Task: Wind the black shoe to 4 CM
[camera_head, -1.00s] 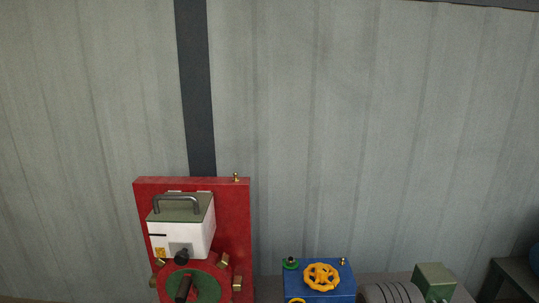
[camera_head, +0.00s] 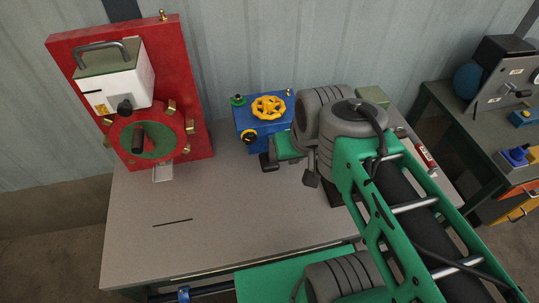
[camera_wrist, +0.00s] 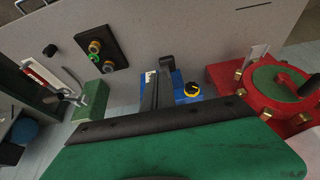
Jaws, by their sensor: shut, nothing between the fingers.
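A blue box (camera_head: 263,134) with a yellow handwheel (camera_head: 268,107) on top stands at the back of the grey bench. A yellow-ringed black knob (camera_head: 249,136) is on its front. My gripper (camera_head: 269,161) is just in front of the blue box, shut and empty, apart from the handwheel. In the wrist view, my dark fingers (camera_wrist: 165,66) cover part of the blue box (camera_wrist: 181,83); its yellow-ringed knob (camera_wrist: 191,89) shows beside them, and the handwheel is hidden.
A red panel (camera_head: 185,104) with a white box (camera_head: 127,79) and a green disc (camera_head: 157,146) with a black handle stands at left. A black plate (camera_wrist: 103,48) with round fittings and a green block (camera_wrist: 93,117) lie opposite. The bench's front left (camera_head: 150,245) is clear.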

